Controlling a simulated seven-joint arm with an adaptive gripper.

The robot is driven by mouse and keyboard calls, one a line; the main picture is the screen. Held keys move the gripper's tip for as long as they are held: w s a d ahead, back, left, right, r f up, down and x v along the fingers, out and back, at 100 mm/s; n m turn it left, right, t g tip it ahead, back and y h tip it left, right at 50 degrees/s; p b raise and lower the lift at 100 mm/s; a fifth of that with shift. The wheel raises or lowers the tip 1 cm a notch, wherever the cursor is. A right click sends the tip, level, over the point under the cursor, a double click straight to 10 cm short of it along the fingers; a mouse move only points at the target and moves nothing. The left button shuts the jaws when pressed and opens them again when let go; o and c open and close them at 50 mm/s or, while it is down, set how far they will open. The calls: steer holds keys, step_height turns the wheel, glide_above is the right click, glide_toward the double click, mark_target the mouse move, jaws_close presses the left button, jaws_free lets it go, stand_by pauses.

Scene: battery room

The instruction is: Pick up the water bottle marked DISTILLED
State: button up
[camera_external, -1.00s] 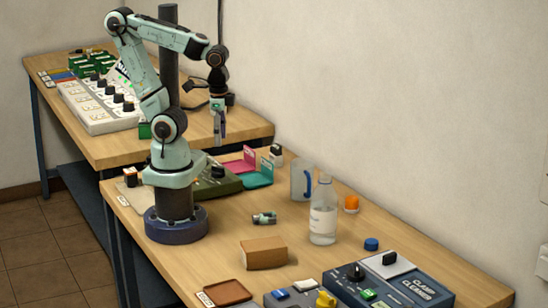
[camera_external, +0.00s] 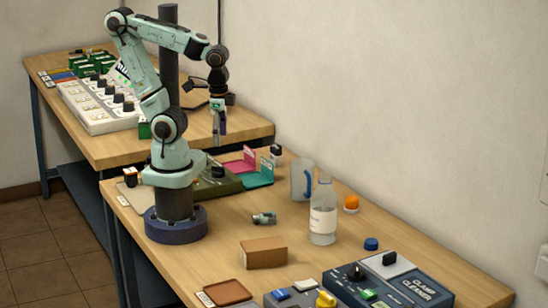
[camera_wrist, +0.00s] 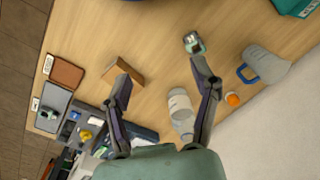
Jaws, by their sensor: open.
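A clear water bottle with a white label (camera_external: 323,218) stands upright on the near bench; its label is too small to read. In the wrist view the bottle (camera_wrist: 181,108) shows between my fingers, nearer the right one, and below them in depth. My gripper (camera_external: 219,128) hangs open and empty, pointing down, high above the bench and well to the left of and behind the bottle. In the wrist view my gripper (camera_wrist: 163,82) has its two fingers spread wide.
A clear jug with a blue handle (camera_external: 302,180) and an orange knob-like thing (camera_external: 351,203) stand behind the bottle. A brown box (camera_external: 263,253), small battery (camera_external: 264,218) and blue cap (camera_external: 371,243) lie around it. A clamp device (camera_external: 390,285) is in front.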

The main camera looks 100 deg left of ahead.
mark_target(324, 214)
steer(key=o, duration=0.4)
steer(key=w+a+f+m+t+y, duration=0.2)
steer(key=w+a+f+m+y, duration=0.3)
steer(key=w+f+m+y, duration=0.5)
steer(key=w+d+f+m+t+h, duration=0.1)
steer(key=w+f+m+t, duration=0.1)
steer(key=m, duration=0.4)
steer(key=w+d+f+m+t+h, duration=0.1)
steer(key=w+d+f+m+t, duration=0.1)
steer(key=m, duration=0.5)
steer(key=w+d+f+m+t+h, duration=0.1)
steer(key=w+f+m+t, duration=0.2)
steer(key=w+m+t, duration=0.2)
steer(key=shift+w+d+f+m+t, duration=0.1)
steer(key=shift+w+d+m+t, duration=0.1)
steer(key=shift+m, duration=0.35)
steer(key=shift+w+d+f+m+t, duration=0.1)
steer(key=shift+w+d+m+t, duration=0.1)
steer(key=shift+m, duration=0.35)
steer(key=shift+w+a+f, duration=0.1)
steer(key=shift+w+f, duration=0.05)
steer(key=shift+w, duration=0.05)
steer(key=shift+x, duration=3.05)
